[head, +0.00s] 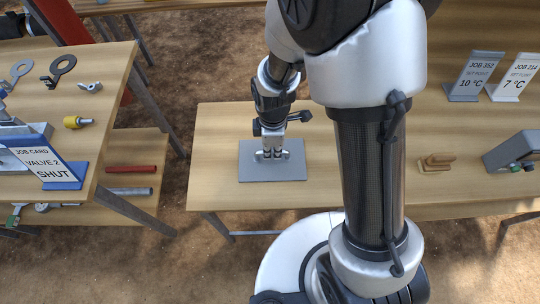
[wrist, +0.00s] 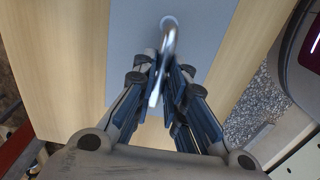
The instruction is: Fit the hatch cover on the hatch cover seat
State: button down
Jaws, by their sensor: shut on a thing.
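The hatch cover looks to be the flat blue-grey plate (head: 293,157) over the wooden table at the middle of the head view. In the wrist view the plate (wrist: 130,45) carries a bent silver handle (wrist: 169,42). My gripper (head: 271,153) comes down from above, near the plate's middle. In the wrist view my gripper (wrist: 163,82) has its fingers closed on the handle. I cannot tell whether the plate rests on the table or hangs slightly above it. I cannot make out the hatch cover seat; the plate may hide it.
A left bench holds a job card (head: 42,163), a yellow-ended part (head: 77,122) and dark ring-ended tools. Two set-point signs (head: 475,76), a small wooden piece (head: 437,163) and a grey box (head: 515,152) stand right. Bare tabletop (head: 216,150) lies left of the plate.

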aim_at(272, 151)
jog(key=shift+r+p, duration=2.75)
jog(key=shift+r, duration=0.8)
jog(key=c, duration=2.2)
grip_release()
jog(key=shift+f, duration=0.1)
grip_shut()
